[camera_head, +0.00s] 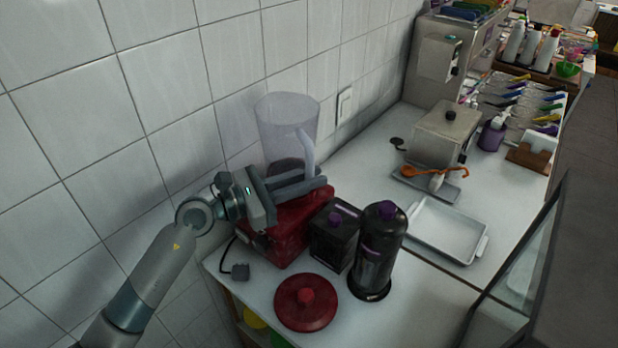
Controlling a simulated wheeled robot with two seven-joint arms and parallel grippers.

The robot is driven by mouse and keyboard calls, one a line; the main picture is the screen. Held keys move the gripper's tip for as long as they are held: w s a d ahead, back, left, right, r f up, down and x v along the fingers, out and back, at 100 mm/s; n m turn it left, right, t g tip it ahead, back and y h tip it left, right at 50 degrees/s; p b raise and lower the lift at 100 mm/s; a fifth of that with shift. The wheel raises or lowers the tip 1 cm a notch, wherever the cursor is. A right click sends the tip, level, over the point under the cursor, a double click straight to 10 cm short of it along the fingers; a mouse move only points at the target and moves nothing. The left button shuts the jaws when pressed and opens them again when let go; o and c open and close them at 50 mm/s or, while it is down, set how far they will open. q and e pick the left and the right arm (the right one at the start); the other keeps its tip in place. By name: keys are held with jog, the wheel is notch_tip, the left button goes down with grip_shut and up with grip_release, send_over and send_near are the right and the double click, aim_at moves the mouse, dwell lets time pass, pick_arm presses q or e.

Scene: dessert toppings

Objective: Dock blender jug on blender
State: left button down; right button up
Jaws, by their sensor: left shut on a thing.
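The clear blender jug (284,128) stands upright at the back left of the counter, against the tiled wall. It appears to be over the red blender base (287,226), but the arm hides the joint between them, so I cannot tell if it is seated. My left gripper (312,186) comes in from the left and is shut on the pale jug handle (306,150), at the handle's lower part. A red lid (305,302) lies flat on the counter in front of the base. My right gripper does not show.
A black box with a purple knob (335,236) and a dark bottle (378,250) stand close right of the base. A grey tray (447,231) lies further right. The wall (180,100) is close behind.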

pick_arm(q)
jog(key=c, duration=2)
grip_release()
jog(key=shift+s+f, duration=0.1)
jog(key=shift+f, duration=0.15)
jog(key=b+v, duration=0.4)
jog(key=v, duration=0.7)
